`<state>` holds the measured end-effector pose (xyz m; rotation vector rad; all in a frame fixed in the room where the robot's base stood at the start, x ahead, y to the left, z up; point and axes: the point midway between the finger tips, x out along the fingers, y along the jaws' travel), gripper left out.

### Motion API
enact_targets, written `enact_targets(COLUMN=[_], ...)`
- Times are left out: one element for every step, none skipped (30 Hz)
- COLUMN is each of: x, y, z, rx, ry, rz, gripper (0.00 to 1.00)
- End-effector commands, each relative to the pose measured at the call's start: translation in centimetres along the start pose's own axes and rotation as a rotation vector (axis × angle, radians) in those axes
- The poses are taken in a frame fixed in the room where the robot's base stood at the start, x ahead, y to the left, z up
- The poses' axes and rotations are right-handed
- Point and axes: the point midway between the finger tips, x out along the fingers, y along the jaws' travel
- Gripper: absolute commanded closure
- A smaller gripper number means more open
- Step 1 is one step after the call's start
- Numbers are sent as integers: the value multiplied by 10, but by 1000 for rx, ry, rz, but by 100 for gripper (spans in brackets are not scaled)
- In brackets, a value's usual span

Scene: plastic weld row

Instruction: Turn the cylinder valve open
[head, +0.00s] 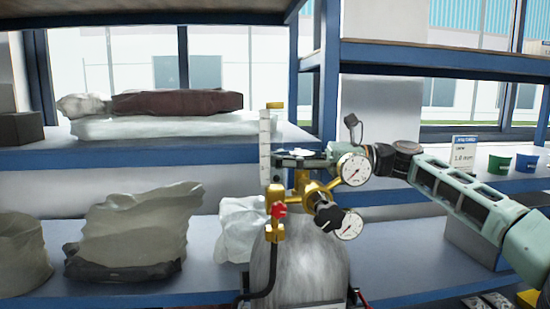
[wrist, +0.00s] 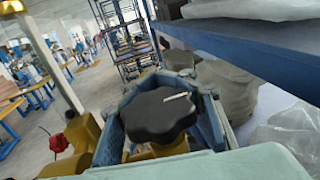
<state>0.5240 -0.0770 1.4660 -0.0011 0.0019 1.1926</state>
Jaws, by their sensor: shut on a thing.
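The cylinder valve's black lobed handwheel (wrist: 160,112) has a white mark on top and sits between my gripper's two fingers (wrist: 163,122) in the wrist view. The fingers are shut on its sides. In the head view my gripper (head: 300,160) reaches in from the right, level with the top of the brass valve body (head: 302,184), and mostly hides the handwheel. Below stands the grey cylinder (head: 300,268), upright. The brass regulator carries an upper gauge (head: 354,169), a lower gauge (head: 348,226) and a black knob (head: 328,216).
A red knob (head: 278,209) and black hose sit on the regulator's left. Blue-edged shelves (head: 210,155) stand close behind, with bags (head: 135,230) on them. A shelf edge (wrist: 250,60) runs near my wrist.

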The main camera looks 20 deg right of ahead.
Motion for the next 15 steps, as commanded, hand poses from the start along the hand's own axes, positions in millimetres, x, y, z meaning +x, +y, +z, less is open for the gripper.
enact_targets(x=[-2,-2,-2,-2,-2,-2,-2,-3,-3,-3,-3,-3,-3,-3,-3], y=[-1,0,0,0,0,0,0,0,0,0,0,0,0,1,1], z=[2,1,1,1,1,1,1,1,1,1,1,1,1,2,2], rx=[1,1,1,1,1,1,1,1,0,0,0,0,0,0,0], ry=[-1,-1,-1,-1,-1,-1,-1,-1,-1,-1,-1,-1,-1,-1,-1], rz=[5,8,11,13,16,19,22,25,30,33,37,42,46,50,56], gripper=[97,97,97,98,98,98,98,98,98,98,98,99,99,99,99])
